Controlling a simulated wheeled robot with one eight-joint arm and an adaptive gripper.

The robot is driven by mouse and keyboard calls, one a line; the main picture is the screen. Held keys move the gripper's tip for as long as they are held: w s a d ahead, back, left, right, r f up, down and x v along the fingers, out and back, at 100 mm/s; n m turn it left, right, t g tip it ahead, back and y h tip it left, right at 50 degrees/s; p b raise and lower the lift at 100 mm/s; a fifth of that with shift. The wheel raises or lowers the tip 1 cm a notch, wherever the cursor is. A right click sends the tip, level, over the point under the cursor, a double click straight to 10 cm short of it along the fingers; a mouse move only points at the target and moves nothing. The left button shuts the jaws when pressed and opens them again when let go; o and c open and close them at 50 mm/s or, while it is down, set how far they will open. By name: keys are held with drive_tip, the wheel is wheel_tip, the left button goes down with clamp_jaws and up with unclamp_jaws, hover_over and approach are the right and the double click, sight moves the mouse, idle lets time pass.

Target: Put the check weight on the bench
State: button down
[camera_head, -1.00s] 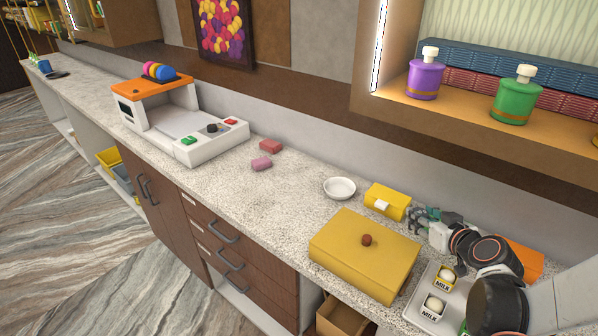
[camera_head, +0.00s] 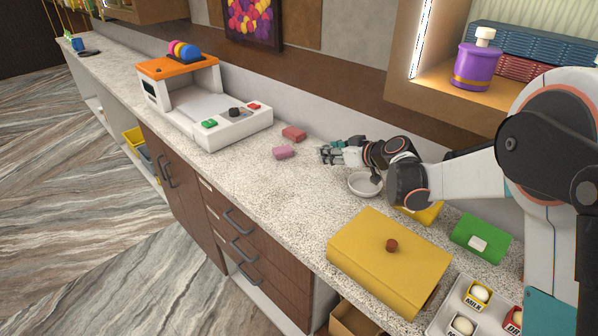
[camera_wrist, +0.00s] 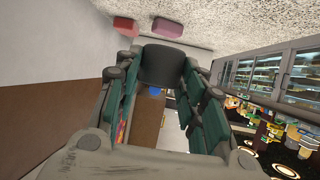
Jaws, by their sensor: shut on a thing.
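My gripper (camera_head: 328,155) is over the speckled bench (camera_head: 300,190), left of the white bowl (camera_head: 365,184) and right of the red and pink blocks. In the wrist view its green-padded fingers (camera_wrist: 160,95) are closed around a dark grey, rounded piece, which looks like the check weight (camera_wrist: 160,65). In the head view the weight is too small and covered by the fingers to make out. The gripper looks low over the bench, but I cannot tell whether the weight touches it.
A red block (camera_head: 294,133) and a pink block (camera_head: 283,152) lie just left. A white machine (camera_head: 225,130) stands farther left. A yellow lidded box (camera_head: 385,262), a green box (camera_head: 482,238) and a tray (camera_head: 452,305) are at right. The bench front is clear.

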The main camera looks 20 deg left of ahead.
sight(329, 186)
wheel_tip(329, 186, down, 10)
drive_tip(key=b, duration=0.3)
drive_tip(key=shift+r, duration=0.2)
drive_tip(key=shift+f+b, duration=0.15)
drive_tip(key=shift+b, duration=0.15)
drive_tip(key=c, duration=1)
unclamp_jaws()
drive_tip(key=shift+c, duration=0.2)
drive_tip(key=shift+d+r, duration=0.15)
drive_tip(key=shift+r, duration=0.1)
drive_tip(key=p+v, duration=0.3)
drive_tip(key=v, duration=0.8)
drive_tip(key=shift+s+d, duration=0.2)
drive_tip(key=shift+d, duration=0.15)
drive_tip(key=shift+r, duration=0.1)
